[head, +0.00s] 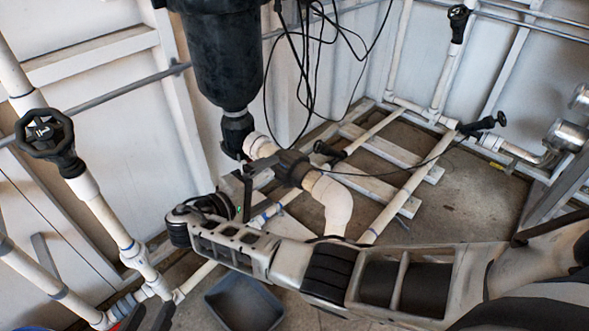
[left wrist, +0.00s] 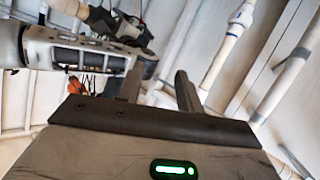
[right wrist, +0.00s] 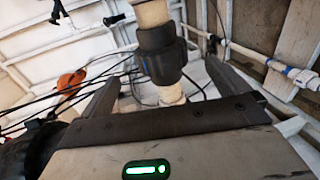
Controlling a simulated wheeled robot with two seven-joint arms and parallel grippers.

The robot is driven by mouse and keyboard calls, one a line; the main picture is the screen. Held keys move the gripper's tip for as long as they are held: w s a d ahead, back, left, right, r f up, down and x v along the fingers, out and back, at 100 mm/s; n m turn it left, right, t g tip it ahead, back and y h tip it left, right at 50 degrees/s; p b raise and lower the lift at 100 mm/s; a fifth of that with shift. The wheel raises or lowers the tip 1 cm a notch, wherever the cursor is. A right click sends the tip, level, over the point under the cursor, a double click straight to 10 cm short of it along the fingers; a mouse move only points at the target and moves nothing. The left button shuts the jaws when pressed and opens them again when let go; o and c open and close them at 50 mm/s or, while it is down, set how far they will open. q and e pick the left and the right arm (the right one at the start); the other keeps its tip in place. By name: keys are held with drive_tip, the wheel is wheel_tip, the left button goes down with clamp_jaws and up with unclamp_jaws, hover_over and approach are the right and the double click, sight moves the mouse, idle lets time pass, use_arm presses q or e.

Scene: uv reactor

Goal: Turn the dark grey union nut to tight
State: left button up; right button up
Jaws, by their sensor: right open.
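The dark grey union nut (head: 292,167) sits around the cream pipe, between a straight stub and a cream elbow (head: 332,200). In the right wrist view the nut (right wrist: 162,55) is ahead of my right gripper (right wrist: 168,85), lined up with the gap between its spread fingers. No grip on the nut shows. In the head view my right gripper (head: 258,183) is just left of the nut, partly hidden by its own wrist. My left gripper (head: 151,316) is low at the left, far from the nut. Its fingers (left wrist: 158,80) stand apart and empty in the left wrist view.
A large black housing (head: 222,60) hangs above the pipe. A black valve handwheel (head: 45,135) is on the left pipe. Black cables (head: 310,60) hang behind the housing. A grey bin (head: 243,302) stands on the floor below my right arm. White beams and pipes line the floor behind.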

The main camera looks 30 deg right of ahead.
sight(293, 169)
drive_tip(key=b+x, duration=0.1)
drive_tip(key=x, duration=0.9)
drive_tip(key=shift+w+d+f+b, duration=0.1)
drive_tip(key=shift+w+d+b, duration=0.05)
drive_tip(key=shift+w+b, duration=0.15)
drive_tip(key=shift+s, duration=0.1)
drive_tip(key=c, duration=0.9)
